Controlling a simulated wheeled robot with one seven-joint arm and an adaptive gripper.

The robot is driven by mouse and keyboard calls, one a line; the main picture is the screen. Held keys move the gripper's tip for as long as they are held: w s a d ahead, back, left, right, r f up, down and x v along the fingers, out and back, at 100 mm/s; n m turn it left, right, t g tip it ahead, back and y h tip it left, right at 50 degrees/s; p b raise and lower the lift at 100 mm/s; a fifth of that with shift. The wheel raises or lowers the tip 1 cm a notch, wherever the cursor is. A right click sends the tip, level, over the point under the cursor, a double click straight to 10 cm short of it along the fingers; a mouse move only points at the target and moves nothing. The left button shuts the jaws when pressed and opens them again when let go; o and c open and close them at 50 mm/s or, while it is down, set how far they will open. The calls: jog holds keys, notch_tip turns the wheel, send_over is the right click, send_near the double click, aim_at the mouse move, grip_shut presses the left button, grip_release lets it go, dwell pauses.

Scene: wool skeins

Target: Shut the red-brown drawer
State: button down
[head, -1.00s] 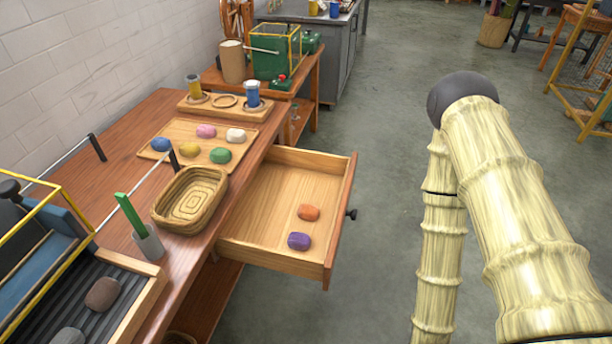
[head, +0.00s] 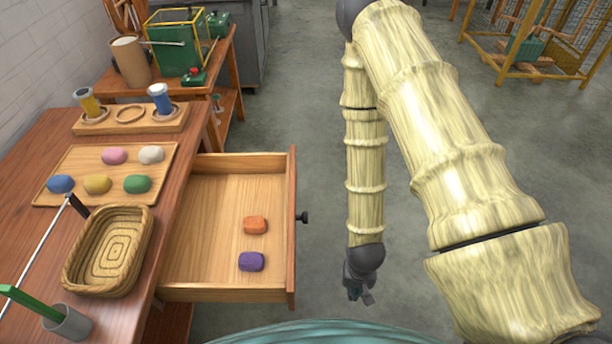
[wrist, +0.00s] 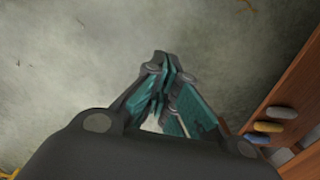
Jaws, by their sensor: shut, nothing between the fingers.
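The red-brown drawer (head: 291,240) stands pulled out from the workbench, in the middle left of the head view. Its front panel faces right and carries a dark knob (head: 303,217). An orange skein (head: 256,225) and a purple skein (head: 251,262) lie inside on the pale bottom. My gripper (head: 361,295) hangs over the floor to the right of the drawer front, apart from it, near the panel's near end. In the wrist view my gripper (wrist: 163,64) has its fingers together with nothing between them.
The workbench (head: 40,145) carries a woven basket (head: 108,250), a tray (head: 75,160) of several skeins and a holder with two spools. A green machine (head: 180,48) stands behind. The grey floor right of the drawer is open. In the wrist view, a wooden edge (wrist: 285,80) lies at right.

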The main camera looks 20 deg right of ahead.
jog(key=w+d+r+m+b, duration=0.25)
jog(key=w+m, duration=0.25)
jog(key=w, duration=0.6)
jog(key=w+r+m+t+y+b, duration=0.1)
jog(key=w+r+m+y+b, duration=0.1)
jog(key=w+r+m, duration=0.65)
jog(key=w+r+m+y+b, duration=0.25)
jog(key=w+r, duration=0.65)
jog(key=r, duration=0.6)
jog(key=a+r+x, duration=0.1)
jog(key=a+x, duration=0.1)
jog(key=x, duration=0.9)
jog(key=shift+w+a+f+m+b, duration=0.2)
jog(key=shift+w+a+m+b, duration=0.1)
jog(key=shift+w+b, duration=0.1)
jog(key=shift+a, duration=0.15)
